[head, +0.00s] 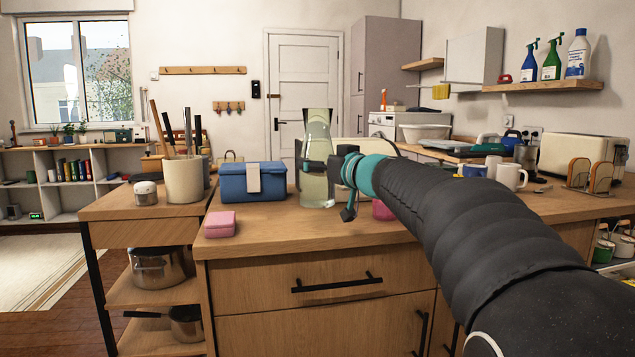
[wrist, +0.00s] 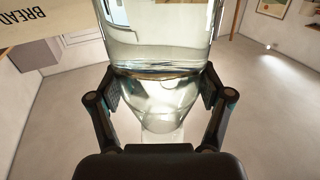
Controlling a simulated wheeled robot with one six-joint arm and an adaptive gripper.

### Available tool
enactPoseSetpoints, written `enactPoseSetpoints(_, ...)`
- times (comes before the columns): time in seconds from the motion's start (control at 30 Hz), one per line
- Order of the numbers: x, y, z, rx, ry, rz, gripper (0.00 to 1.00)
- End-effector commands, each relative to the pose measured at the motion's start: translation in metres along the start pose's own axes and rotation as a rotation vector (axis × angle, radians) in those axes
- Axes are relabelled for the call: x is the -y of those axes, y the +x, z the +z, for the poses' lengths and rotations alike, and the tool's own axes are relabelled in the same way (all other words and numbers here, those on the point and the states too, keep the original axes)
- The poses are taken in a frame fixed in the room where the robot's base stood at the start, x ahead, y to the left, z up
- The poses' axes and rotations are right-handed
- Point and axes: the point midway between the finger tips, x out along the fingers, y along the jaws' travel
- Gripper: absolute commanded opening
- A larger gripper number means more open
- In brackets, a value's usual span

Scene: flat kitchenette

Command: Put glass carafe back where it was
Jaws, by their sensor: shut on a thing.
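The glass carafe (head: 318,128) is a clear, pale greenish vessel with a wide body, a narrower neck and a flared top. It stands upright over the wooden counter, right of a blue box. My gripper (head: 320,172) comes from the right and is shut around it. In the wrist view the carafe (wrist: 160,45) fills the space between the two fingers of my gripper (wrist: 160,92), and liquid shows inside. I cannot tell whether its base touches the counter.
The blue box (head: 252,182) is close to the carafe's left. A small pink box (head: 220,224) lies near the counter's front edge. A pink object (head: 383,210) is partly hidden by my arm. A utensil crock (head: 184,180) stands left. White mugs (head: 508,177) and a toaster (head: 580,155) are right.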

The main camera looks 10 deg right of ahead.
Motion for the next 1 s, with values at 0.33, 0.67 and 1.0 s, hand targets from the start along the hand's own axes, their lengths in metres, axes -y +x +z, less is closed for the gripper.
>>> enactPoseSetpoints(0.33, 0.005, 0.001, 0.025, -0.001, 0.000, -0.001, 0.09)
enactPoseSetpoints(0.67, 0.005, 0.001, 0.040, -0.003, -0.002, -0.001, 0.09)
enactPoseSetpoints(1.0, 0.004, 0.002, 0.045, 0.000, 0.000, -0.001, 1.00)
